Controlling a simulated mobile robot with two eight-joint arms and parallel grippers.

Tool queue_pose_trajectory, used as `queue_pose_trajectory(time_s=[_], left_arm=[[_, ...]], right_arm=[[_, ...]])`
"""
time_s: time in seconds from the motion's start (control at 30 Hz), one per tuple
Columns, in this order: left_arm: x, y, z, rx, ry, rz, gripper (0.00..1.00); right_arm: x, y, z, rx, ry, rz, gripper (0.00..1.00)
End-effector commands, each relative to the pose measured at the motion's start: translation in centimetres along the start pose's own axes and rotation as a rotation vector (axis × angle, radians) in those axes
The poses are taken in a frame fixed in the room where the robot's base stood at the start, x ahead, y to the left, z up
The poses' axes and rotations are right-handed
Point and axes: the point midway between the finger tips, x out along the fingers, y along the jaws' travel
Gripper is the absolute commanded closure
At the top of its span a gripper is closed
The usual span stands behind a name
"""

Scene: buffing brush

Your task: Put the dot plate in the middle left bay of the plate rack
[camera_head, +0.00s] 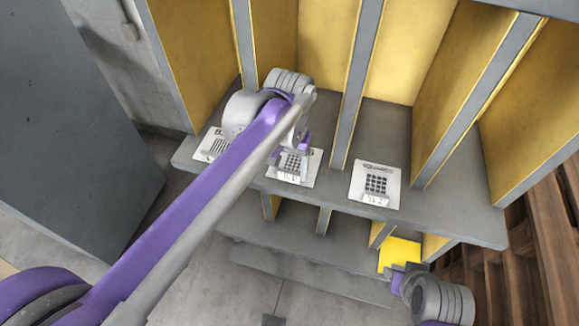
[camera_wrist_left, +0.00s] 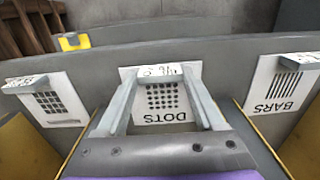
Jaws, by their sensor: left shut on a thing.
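The dot plate is a white card with black dots, the word DOTS and a bar-like tab, in the left wrist view (camera_wrist_left: 163,98) and partly hidden in the head view (camera_head: 294,168). My left gripper (camera_head: 293,155) is shut on it, its fingers at either side of the tab in the left wrist view (camera_wrist_left: 163,100). The plate lies over the grey shelf, at the front of the middle left bay (camera_head: 326,45) of the plate rack (camera_head: 428,210). I cannot tell whether it touches the shelf. My right gripper (camera_head: 398,272) is low at the right; its fingers are unclear.
The bars plate (camera_wrist_left: 285,88) sits left of the dot plate in the head view, partly behind my arm. A grid plate (camera_head: 376,184) sits to its right. Grey dividers (camera_head: 357,90) separate the yellow-lined bays. A yellow piece (camera_head: 400,252) shows by my right gripper.

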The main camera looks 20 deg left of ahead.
Motion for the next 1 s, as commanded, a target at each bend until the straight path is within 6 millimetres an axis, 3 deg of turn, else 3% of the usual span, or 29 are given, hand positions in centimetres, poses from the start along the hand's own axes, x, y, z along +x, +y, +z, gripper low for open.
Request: queue_pose_trajectory(time_s=[0.3,0.33,0.47,0.8,1.0], left_arm=[[0.3,0.0,0.0,0.0,0.0,0.0,0.94],[0.3,0.0,0.0,0.0,0.0,0.0,0.27],[0.2,0.0,0.0,0.0,0.0,0.0,0.04],[0.0,0.0,0.0,0.0,0.0,0.0,0.01],[-2.6,0.0,0.0,0.0,0.001,0.0,0.01]], right_arm=[[0.2,0.0,0.1,0.0,-0.001,0.0,0.56],[0.1,0.0,0.1,0.0,-0.001,0.0,0.56],[0.1,0.0,0.1,0.0,-0.001,0.0,0.56],[0.0,0.0,0.0,0.0,0.0,0.0,0.56],[-0.3,0.0,-0.2,0.0,0.002,0.0,0.56]])
